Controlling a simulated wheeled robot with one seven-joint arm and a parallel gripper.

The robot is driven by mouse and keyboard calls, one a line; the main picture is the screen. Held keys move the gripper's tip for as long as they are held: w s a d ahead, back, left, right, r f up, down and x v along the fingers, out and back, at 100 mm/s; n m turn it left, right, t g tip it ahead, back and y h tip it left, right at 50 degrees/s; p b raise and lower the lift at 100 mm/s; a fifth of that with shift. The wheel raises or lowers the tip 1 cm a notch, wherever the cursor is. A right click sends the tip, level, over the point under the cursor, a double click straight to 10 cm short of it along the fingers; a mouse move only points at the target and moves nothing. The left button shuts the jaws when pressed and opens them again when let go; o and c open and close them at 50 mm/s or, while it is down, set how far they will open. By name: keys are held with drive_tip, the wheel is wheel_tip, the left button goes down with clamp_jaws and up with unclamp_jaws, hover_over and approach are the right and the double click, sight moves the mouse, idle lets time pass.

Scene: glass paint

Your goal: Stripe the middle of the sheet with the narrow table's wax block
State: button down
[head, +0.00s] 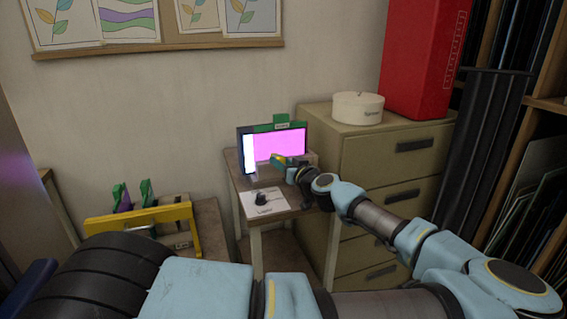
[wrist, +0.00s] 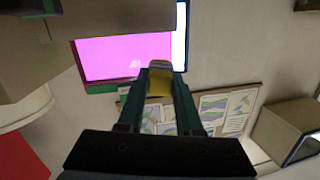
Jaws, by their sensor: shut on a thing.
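The sheet (head: 285,147) glows pink in a dark frame with a green clip on top, upright on the narrow table (head: 236,180). A white strip runs down its left side in the head view. The pink sheet (wrist: 112,55) also shows in the wrist view. My gripper (wrist: 158,88) is shut on the wax block (wrist: 159,82), which is yellow with a grey-blue end pointing toward the sheet. In the head view my gripper (head: 284,166) is in front of the sheet's lower middle. I cannot tell whether the block touches the sheet.
A white card (head: 273,203) with a dark knob-like thing lies on the narrow table's front. A drawer cabinet (head: 369,150) stands close on the right, bearing a round white box (head: 358,108) and a red case (head: 425,55). A yellow-barred rack (head: 140,222) stands at left.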

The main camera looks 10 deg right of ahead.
drive_tip(key=shift+w, duration=0.15)
drive_tip(key=shift+w+a+f+h+b, duration=0.15)
drive_tip(key=shift+w+a+h+b, duration=0.15)
drive_tip(key=shift+w, duration=0.2)
drive_tip(key=w, duration=0.1)
drive_tip(key=w+b, duration=0.1)
drive_tip(key=w+m+t+h, duration=0.1)
drive_tip(key=shift+w+a+f, duration=0.1)
drive_tip(key=shift+w+a, duration=0.1)
drive_tip(key=shift+a, duration=0.2)
drive_tip(key=shift+w+a+m+t+h+b, duration=0.2)
drive_tip(key=shift+w+m+t+h+b, duration=0.25)
drive_tip(key=shift+w, duration=0.55)
drive_tip(key=shift+w+a+b, duration=0.1)
drive_tip(key=shift+w+b, duration=0.2)
drive_tip(key=shift+w, duration=0.7)
